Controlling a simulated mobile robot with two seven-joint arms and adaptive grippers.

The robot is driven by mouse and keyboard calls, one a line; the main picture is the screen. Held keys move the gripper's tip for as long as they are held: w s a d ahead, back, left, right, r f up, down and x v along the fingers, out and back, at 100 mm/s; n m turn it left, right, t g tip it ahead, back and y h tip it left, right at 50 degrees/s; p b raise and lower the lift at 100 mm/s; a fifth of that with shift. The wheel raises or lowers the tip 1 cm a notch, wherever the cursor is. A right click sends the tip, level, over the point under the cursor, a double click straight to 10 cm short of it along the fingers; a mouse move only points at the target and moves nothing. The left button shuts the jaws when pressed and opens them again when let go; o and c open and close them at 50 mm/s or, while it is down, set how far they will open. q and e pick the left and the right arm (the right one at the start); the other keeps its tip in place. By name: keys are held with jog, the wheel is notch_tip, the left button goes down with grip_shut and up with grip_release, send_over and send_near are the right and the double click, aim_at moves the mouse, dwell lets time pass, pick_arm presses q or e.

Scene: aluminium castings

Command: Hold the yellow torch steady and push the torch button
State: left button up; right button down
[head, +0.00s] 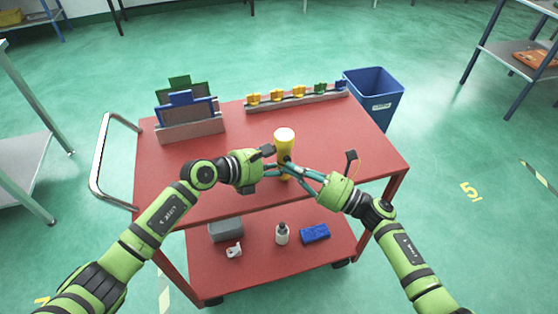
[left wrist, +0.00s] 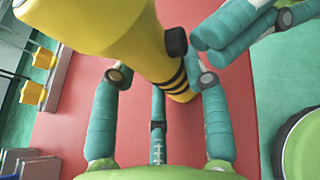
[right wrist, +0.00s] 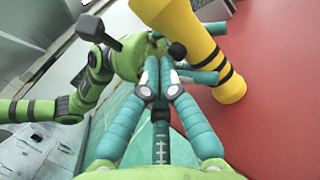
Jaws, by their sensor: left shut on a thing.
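The yellow torch (head: 284,146) stands upright on the red cart top, wide head up, with black bands near its lower end (left wrist: 178,84). My left gripper (head: 273,168) is shut on the torch body from the left. The black round torch button (left wrist: 176,41) sticks out from the torch's side; it also shows in the right wrist view (right wrist: 177,50). My right gripper (right wrist: 159,82) has its fingers drawn together and holds nothing. Its fingertips are close to the button from the right; whether they touch it I cannot tell.
The red cart (head: 240,205) has a rack with green and blue panels (head: 190,125) at back left and a rail of yellow, green and blue pieces (head: 297,97) behind. A blue bin (head: 375,97) stands behind right.

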jog(key=shift+w+a, duration=0.1)
jog(key=shift+w, duration=0.15)
dwell(0.3)
jog(key=shift+s, duration=0.1)
jog(key=shift+s+d, duration=0.25)
jog(key=shift+s, duration=0.35)
jog(key=s+d, duration=0.2)
jog(key=s, duration=0.3)
jog(key=shift+s, duration=0.35)
pick_arm(q)
jog(key=o, duration=1.4)
jog(key=shift+c, duration=0.2)
